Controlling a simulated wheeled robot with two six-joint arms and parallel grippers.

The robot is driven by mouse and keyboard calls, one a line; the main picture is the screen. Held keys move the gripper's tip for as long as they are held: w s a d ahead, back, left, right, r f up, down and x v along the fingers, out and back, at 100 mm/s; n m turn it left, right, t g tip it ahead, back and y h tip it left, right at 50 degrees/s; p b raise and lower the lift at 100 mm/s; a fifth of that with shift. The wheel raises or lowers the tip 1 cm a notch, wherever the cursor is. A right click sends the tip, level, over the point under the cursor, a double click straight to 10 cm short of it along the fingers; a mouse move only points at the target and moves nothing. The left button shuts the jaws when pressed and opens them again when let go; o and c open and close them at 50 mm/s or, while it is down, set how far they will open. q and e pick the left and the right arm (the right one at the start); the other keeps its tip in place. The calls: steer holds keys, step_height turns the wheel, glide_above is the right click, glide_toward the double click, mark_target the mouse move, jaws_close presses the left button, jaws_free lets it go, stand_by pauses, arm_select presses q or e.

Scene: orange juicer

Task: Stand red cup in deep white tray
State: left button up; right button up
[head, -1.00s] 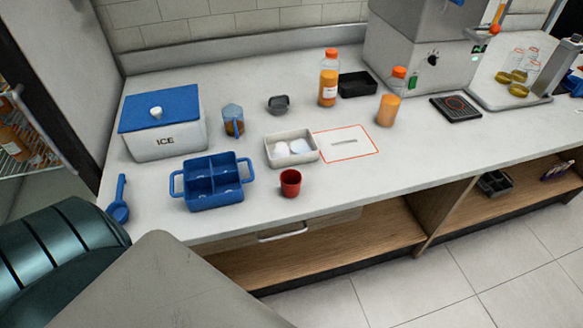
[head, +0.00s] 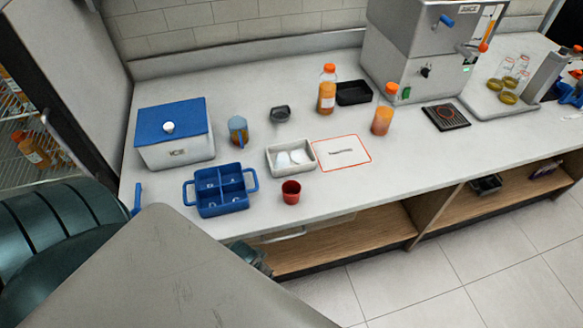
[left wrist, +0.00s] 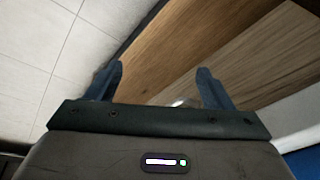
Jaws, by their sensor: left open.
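The red cup (head: 291,191) stands upright near the front edge of the counter, in front of the deep white tray (head: 291,171). The tray holds white items whose kind I cannot make out. Part of my left gripper (head: 250,257) shows at the counter's front edge, to the left of and below the cup, mostly hidden by my own arm. In the left wrist view my left gripper (left wrist: 158,88) is open and empty, with wood shelving and floor tiles beyond its fingers. My right gripper is not in view.
A blue divided caddy (head: 221,208) stands left of the cup, with a blue-lidded ice box (head: 175,150) behind it. A red-outlined mat (head: 342,152) lies right of the tray. The counter right of the cup is clear.

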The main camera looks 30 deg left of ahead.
arm_select(q)
step_height(320, 180, up, 19)
steer(key=w+n+p, duration=0.1)
steer(key=w+p, duration=0.2)
steer(key=p, duration=0.2)
steer(key=n+y+p, duration=0.1)
steer(key=n, duration=0.5)
glide_above(292, 193)
steer(key=s+d, duration=0.2)
steer(key=s, duration=0.1)
steer(key=f, duration=0.3)
steer(key=shift+s+f+t, duration=0.1)
steer(key=shift+s+t, duration=0.1)
steer(key=shift+t, duration=0.2)
steer(key=shift+w+a+f, duration=0.15)
steer(key=shift+w+f, duration=0.1)
steer(key=shift+f, duration=0.3)
steer(key=shift+w+a+f+p, duration=0.15)
steer(key=shift+w+f+p, duration=0.15)
steer(key=shift+f+p, duration=0.4)
steer(key=shift+p+x, duration=0.7)
steer(key=shift+x, duration=1.05)
steer(key=shift+a, duration=0.1)
